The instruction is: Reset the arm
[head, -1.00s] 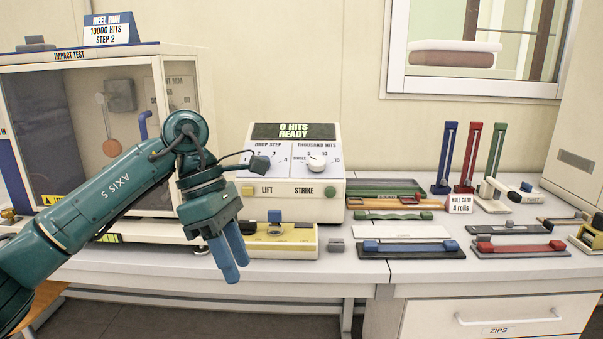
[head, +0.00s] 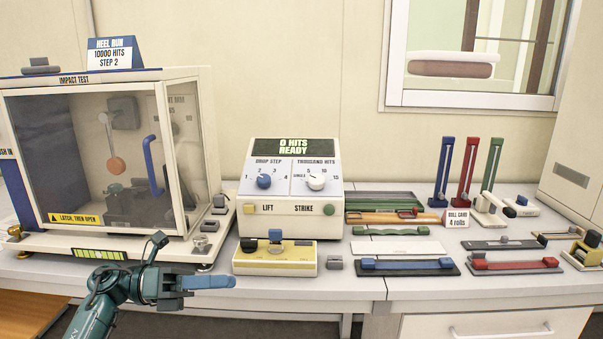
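My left gripper (head: 212,282) is at the lower left, in front of the bench, with its blue fingers pointing right. The fingers overlap edge-on, so I cannot tell whether they are apart; no object shows at their tips. My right gripper is out of view. The impact test cabinet (head: 110,77) stands behind and above my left arm, and its clear door appears shut. Inside, an orange disc (head: 116,166) hangs from a thin rod. The control box (head: 293,195) reads "0 HITS READY" and carries a blue knob (head: 264,181) and a white knob (head: 316,182).
A yellow block device (head: 275,261) and a small grey block (head: 334,262) sit near the front edge. Coloured zip fixtures, including a blue one (head: 407,265) and a red one (head: 515,265), fill the right side. A sign (head: 110,54) stands on the cabinet.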

